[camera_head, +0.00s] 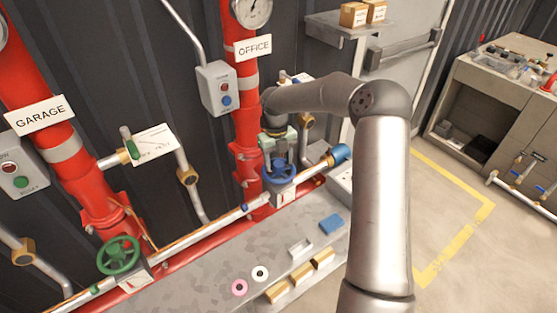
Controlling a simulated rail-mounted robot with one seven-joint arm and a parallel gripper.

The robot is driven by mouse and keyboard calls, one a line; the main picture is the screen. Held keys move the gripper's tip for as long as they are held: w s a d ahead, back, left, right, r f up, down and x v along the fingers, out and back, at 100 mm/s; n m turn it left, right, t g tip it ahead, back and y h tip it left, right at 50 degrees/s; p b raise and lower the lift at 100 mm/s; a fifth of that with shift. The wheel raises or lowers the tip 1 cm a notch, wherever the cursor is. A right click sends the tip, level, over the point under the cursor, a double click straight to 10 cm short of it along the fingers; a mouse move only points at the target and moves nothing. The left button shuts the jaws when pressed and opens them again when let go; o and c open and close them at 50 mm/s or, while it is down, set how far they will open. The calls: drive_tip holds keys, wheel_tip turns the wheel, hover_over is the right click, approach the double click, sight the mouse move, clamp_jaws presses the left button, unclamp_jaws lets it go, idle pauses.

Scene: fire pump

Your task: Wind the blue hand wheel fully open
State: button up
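The blue hand wheel (272,180) sits on the red pipework below the OFFICE sign, at the foot of the red OFFICE riser. My arm reaches in from the right, and my gripper (279,163) points down at the wheel from just above. Its fingers overlap the wheel's upper part in the picture. I cannot tell whether they touch the rim or how far apart they are. Part of the wheel's far side is hidden behind the gripper.
A green hand wheel (118,255) sits on the GARAGE riser (65,150) at left. A grey button box (217,88) hangs left of the OFFICE riser (244,110). A thin pipe with a blue end (341,153) passes beside the wheel. Wooden blocks (277,291) and tape rolls (239,287) lie on the bench.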

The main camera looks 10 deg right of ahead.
sight(278, 164)
drive_tip(key=shift+r, duration=3.55)
drive_tip(key=shift+s, duration=0.1)
drive_tip(key=s+r+m+h+b, duration=0.1)
drive_tip(key=s+r+m, duration=0.2)
drive_tip(key=s+m, duration=0.65)
drive_tip(key=s+r+m+h+b, duration=0.1)
drive_tip(key=s+r+m+b, duration=0.15)
drive_tip(key=s+m, duration=0.7)
drive_tip(key=s+f+m+t+y+b, duration=0.1)
drive_tip(key=s+f+m+t+y, duration=0.1)
drive_tip(key=s+m, duration=1.4)
drive_tip(key=m, duration=0.3)
drive_tip(key=shift+s+f+m, duration=0.3)
drive_tip(key=shift+s+m, duration=0.05)
drive_tip(key=shift+m, duration=0.05)
